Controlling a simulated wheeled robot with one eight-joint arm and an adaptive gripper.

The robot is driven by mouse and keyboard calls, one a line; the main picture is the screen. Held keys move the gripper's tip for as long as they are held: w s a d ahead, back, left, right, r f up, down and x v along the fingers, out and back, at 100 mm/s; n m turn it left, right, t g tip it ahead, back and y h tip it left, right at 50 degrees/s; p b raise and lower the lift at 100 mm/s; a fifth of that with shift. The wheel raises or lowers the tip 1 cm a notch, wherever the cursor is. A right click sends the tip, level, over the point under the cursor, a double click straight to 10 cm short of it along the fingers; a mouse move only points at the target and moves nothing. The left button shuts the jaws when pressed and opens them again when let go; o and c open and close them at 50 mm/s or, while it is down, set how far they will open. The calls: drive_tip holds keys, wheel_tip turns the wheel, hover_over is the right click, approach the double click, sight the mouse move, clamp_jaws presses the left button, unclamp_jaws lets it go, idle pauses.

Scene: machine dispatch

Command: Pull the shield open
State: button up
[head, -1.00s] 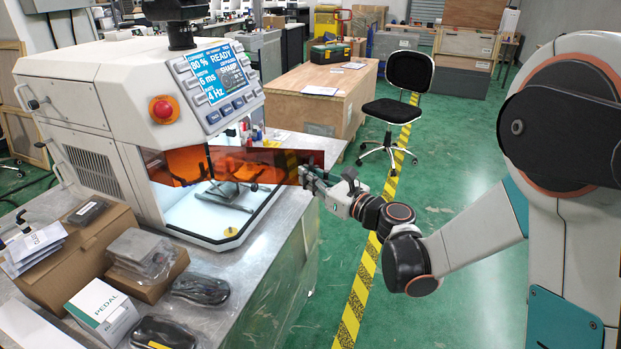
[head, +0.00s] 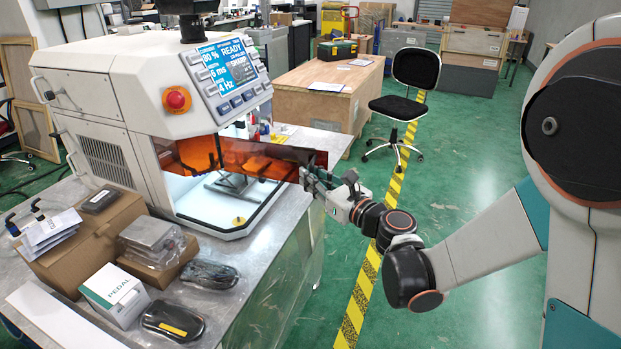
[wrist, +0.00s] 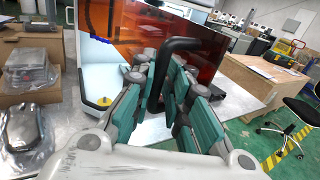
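The shield (head: 285,161) is an orange-brown see-through panel on the front of the white machine (head: 105,85). Its free right end juts out past the machine's front, over the table edge. In the wrist view the shield (wrist: 215,60) fills the upper middle, with a black bent handle (wrist: 165,62) on its face. My gripper (wrist: 165,80) has its teal-padded fingers on both sides of the handle and looks shut on it. In the head view my gripper (head: 312,182) is at the shield's right end. The handle is hidden there.
On the metal table left of the shield are cardboard boxes (head: 75,240), a white PEDAL box (head: 115,295), bagged parts (head: 150,240) and a black mouse-like item (head: 172,318). A wooden crate (head: 320,100) and black chair (head: 405,90) stand behind. Green floor is free at right.

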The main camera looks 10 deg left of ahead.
idle(0.3)
drive_tip(key=v, duration=1.2)
